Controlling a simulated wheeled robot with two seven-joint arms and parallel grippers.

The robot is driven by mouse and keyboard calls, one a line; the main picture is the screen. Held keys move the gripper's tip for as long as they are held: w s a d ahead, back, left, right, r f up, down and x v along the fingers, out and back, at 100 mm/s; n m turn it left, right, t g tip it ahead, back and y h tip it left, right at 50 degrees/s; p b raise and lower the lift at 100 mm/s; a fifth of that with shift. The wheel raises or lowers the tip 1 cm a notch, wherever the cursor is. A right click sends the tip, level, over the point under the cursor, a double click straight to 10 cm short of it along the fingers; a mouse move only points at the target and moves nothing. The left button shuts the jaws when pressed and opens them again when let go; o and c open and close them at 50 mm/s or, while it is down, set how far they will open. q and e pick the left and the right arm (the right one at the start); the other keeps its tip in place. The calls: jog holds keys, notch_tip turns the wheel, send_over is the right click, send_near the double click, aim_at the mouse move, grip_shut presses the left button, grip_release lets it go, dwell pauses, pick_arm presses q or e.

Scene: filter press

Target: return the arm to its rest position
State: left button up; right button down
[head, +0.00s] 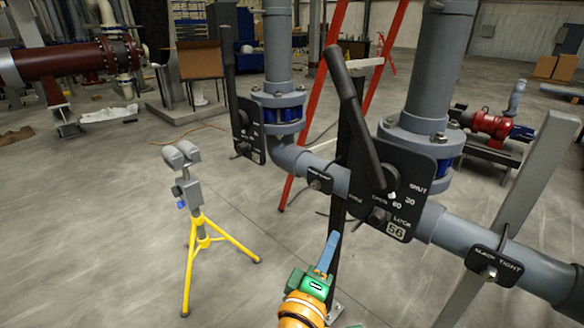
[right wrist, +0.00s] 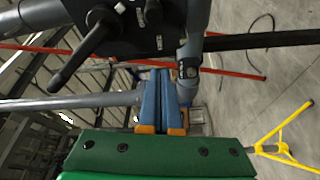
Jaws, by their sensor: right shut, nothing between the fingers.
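My right gripper (head: 330,247) is at the lower middle of the head view, with blue fingers, a green body and an orange wrist. It points up and away, below the valve plate marked 56 (head: 398,195). In the right wrist view, its two blue fingers (right wrist: 164,92) lie side by side, shut and empty. The plate's long black lever (head: 353,115) leans up to the left, apart from the gripper. The lever also shows in the right wrist view (right wrist: 76,62). My left gripper is not in view.
A second valve lever (head: 229,80) stands left. A yellow tripod stand (head: 197,240) is on the floor at left. Open floor (head: 90,230) lies further left.

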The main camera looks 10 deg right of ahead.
notch_tip(320, 180, down, 24)
jog(key=n+g+y, duration=0.4)
jog(key=g+y, duration=0.1)
jog(key=s+d+f+m+g+y, duration=0.25)
jog(key=s+f+g, duration=0.25)
jog(key=s+f, duration=0.8)
jog(key=s+d+f+m+g, duration=0.1)
jog(key=s+f+m, duration=0.1)
jog(key=s+f, duration=0.2)
jog(key=s+d+f+m+g+y, duration=0.1)
jog(key=s+f+m+g, duration=0.1)
jog(key=s, duration=0.9)
jog(key=s+d+f+m+g+y, duration=0.1)
jog(key=s+f+m, duration=0.3)
jog(key=s+f, duration=0.3)
jog(key=shift+s+d+g, duration=0.35)
jog(key=shift+s+g, duration=0.05)
jog(key=shift+s, duration=0.15)
